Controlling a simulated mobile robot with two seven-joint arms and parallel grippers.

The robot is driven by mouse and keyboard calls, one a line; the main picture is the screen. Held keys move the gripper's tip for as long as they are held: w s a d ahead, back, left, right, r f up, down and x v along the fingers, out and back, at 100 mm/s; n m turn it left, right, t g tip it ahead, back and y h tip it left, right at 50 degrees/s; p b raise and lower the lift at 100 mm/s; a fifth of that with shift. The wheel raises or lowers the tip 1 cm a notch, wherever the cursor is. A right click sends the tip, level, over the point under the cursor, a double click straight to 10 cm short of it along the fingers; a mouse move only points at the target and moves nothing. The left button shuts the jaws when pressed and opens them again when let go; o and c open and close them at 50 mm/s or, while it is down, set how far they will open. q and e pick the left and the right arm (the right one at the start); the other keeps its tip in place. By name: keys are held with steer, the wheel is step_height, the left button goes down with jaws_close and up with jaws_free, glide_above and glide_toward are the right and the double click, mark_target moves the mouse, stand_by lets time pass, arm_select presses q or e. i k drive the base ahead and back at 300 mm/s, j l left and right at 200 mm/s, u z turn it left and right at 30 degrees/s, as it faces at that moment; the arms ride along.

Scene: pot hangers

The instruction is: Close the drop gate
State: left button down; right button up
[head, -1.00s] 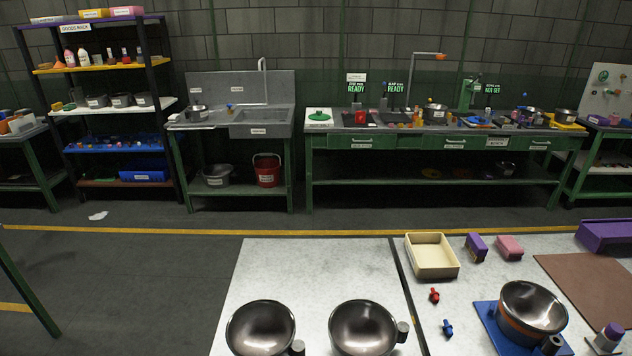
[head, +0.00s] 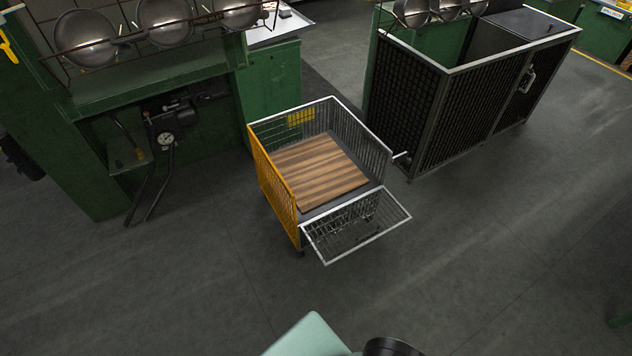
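A wire-mesh cart (head: 262,160) stands on the floor in the middle of the head view. It has one orange side and a striped wooden board (head: 318,172) lying inside. Its drop gate (head: 358,228), a mesh panel with a pale metal frame, hangs outward and down at the near right side, so that side is open. Neither of my grippers is in view. A pale green part and a dark round part of mine show at the bottom edge, apart from the cart.
A green machine (head: 92,170) with a gauge and hoses stands at the left, under a rack of metal pans (head: 165,22). A dark mesh cage (head: 440,115) stands close behind the cart at right. Open floor (head: 440,270) lies in front of the cart and gate.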

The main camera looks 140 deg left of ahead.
mark_target(358, 240)
steer(key=u, duration=4.65)
